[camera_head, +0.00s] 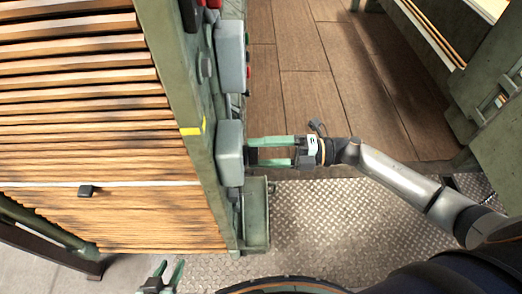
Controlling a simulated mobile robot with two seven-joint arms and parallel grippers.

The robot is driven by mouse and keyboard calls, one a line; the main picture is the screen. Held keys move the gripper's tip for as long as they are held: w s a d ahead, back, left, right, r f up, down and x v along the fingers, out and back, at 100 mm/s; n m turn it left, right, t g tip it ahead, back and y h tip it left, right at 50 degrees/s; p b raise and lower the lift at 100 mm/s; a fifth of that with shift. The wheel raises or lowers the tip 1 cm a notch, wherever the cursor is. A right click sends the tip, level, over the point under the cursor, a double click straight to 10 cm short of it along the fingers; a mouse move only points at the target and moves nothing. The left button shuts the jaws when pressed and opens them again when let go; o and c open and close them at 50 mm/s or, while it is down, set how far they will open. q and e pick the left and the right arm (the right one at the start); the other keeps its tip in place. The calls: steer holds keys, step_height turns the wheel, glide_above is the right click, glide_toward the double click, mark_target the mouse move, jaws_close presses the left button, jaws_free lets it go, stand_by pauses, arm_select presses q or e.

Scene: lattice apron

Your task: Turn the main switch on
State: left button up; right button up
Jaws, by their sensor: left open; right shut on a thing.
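A lower grey box (230,150) is mounted on the right side of the green machine post. My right gripper (254,152) reaches in from the right with its two green fingers against the right face of this box. It is shut on a small dark part there, which looks like the main switch handle; the fingers and the box largely hide it, so its position cannot be told. My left gripper (168,270) is at the bottom edge, open and empty, well apart from the box.
An upper grey box (231,56) with red and green buttons sits further along the post (187,110). Wooden slats (80,140) fill the left. A green bracket (256,215) stands below the lower box. Checker-plate floor (330,225) is open at right; green machinery (485,105) stands far right.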

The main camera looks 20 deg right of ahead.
steer(key=o, duration=1.1)
arm_select(q)
steer(key=shift+w+d+f+b, duration=0.35)
steer(key=shift+d+b, duration=0.25)
steer(key=shift+b, duration=0.25)
arm_select(e)
steer(key=v, duration=1.2)
steer(key=shift+s+d, duration=0.1)
steer(key=shift+d, duration=0.2)
